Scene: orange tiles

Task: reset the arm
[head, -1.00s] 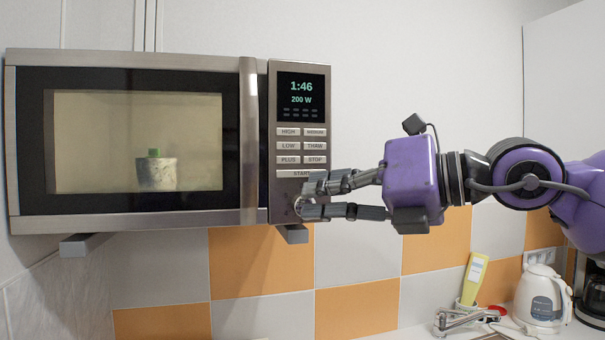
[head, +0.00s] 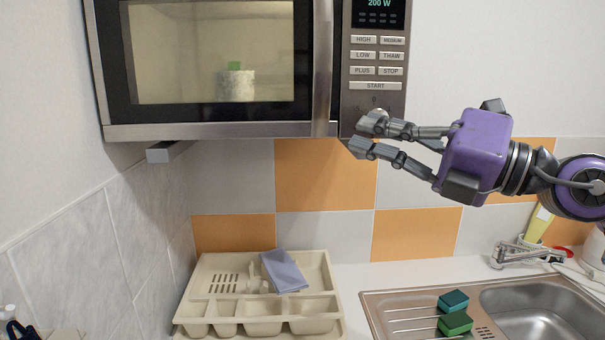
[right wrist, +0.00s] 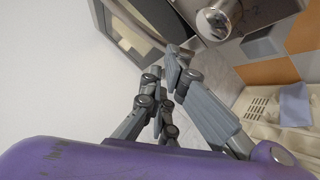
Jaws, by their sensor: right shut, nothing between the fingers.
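My right arm comes in from the right in the head view. Its gripper (head: 364,137) is shut and empty, at the lower right corner of the wall microwave (head: 222,131), just below and in front of the dial (head: 377,114). Whether the fingers touch the microwave is hard to tell. In the right wrist view the shut fingers (right wrist: 174,62) reach up the middle, with the round metal dial (right wrist: 218,20) above and to the right of the tips. My left gripper shows in neither view.
The microwave door is closed, with a green-topped cup (head: 236,86) inside. Below, a cutlery tray (head: 268,301) holds a blue cloth (head: 283,271). A sink (head: 540,308), sponges (head: 454,301) and a faucet (head: 526,255) are at right. Tiled wall lies behind the gripper.

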